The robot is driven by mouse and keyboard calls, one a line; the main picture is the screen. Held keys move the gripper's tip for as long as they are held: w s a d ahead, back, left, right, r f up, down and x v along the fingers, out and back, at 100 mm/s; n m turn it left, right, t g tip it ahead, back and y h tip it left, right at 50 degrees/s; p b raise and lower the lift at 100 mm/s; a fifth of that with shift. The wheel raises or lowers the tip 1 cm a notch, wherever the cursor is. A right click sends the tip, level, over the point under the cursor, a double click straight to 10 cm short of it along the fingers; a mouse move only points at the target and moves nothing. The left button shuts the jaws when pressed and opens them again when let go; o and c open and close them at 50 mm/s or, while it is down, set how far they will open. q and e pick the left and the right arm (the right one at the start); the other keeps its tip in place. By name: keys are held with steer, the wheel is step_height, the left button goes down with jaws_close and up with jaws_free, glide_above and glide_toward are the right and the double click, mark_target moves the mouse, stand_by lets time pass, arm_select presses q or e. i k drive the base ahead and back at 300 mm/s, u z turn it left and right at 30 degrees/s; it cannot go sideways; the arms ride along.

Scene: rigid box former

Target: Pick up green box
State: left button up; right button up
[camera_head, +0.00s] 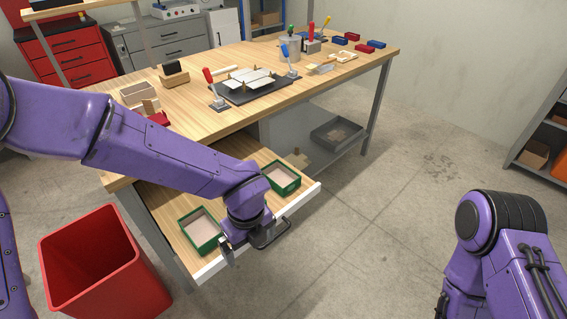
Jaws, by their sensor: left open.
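Two open-topped green boxes with pale insides sit in a pulled-out wooden drawer. One green box (186,240) is at the left of the drawer, and the other green box (284,189) is at the right, partly covered by my left wrist. My left gripper (248,250) is open and empty, with its dark fingers apart near the drawer's front edge, between the two boxes in the picture. I cannot tell how high it is above the drawer. My right arm shows at the lower right, but its gripper is out of view.
The drawer (215,268) has a white front and hangs out from the wooden workbench (345,85). The bench holds a dark fixture (262,97) with red and blue levers, and small parts. A red bin (92,262) stands left of the drawer.

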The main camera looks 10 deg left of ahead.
mark_target(282, 178)
steer(key=i, duration=1.05)
